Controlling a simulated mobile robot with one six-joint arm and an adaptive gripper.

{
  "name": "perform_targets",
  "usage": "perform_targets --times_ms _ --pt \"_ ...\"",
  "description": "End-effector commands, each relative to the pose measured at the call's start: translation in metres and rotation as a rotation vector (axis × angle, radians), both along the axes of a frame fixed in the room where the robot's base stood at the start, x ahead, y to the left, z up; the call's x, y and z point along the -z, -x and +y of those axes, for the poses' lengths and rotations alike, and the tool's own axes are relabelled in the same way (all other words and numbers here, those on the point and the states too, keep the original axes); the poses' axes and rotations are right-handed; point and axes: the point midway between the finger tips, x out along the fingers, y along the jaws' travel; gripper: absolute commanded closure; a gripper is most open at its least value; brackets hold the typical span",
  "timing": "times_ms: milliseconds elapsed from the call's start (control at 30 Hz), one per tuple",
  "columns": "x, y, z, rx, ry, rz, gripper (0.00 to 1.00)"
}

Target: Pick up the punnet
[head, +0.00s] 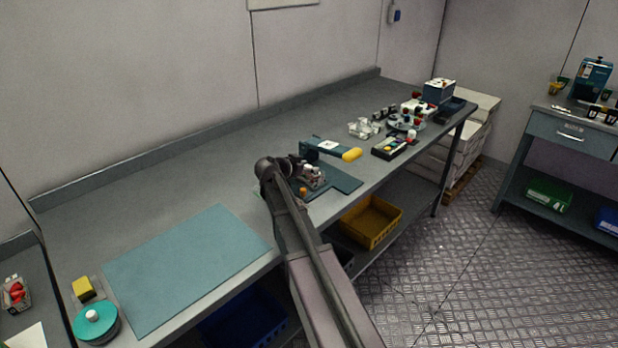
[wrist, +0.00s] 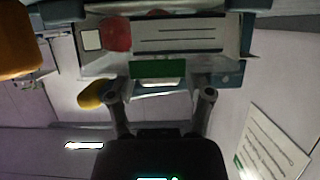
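Several clear, empty-looking containers (head: 365,128) stand farther back on the long bench. My gripper (head: 312,172) is over the bench beside a teal device with a yellow handle (head: 351,155), far from the red-berry punnet. In the wrist view my gripper's two fingers (wrist: 160,94) are apart, with no held object visible between them. A white label panel with a red patch (wrist: 178,36) and a green block (wrist: 160,69) lie beyond the fingertips.
A teal mat (head: 185,267) lies bare on the bench. A yellow block (head: 83,288) and a round teal item with a white knob (head: 96,325) sit left of it. A yellow crate (head: 371,222) is under the bench. Small items crowd its far end.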

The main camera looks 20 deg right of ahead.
Motion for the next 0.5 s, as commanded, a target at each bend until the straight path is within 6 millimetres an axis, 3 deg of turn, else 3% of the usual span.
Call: perform_targets --times_ms 33,133,167,500 --pt "0.0000 0.0001 -0.0001 0.000 0.000 0.000 0.65" --pt "0.0002 0.0001 -0.0002 0.000 -0.001 0.000 0.94" --pt "0.0002 0.0001 -0.0002 0.000 -0.001 0.000 1.00" --pt "0.0002 0.0003 -0.0006 0.001 -0.002 0.000 1.00"
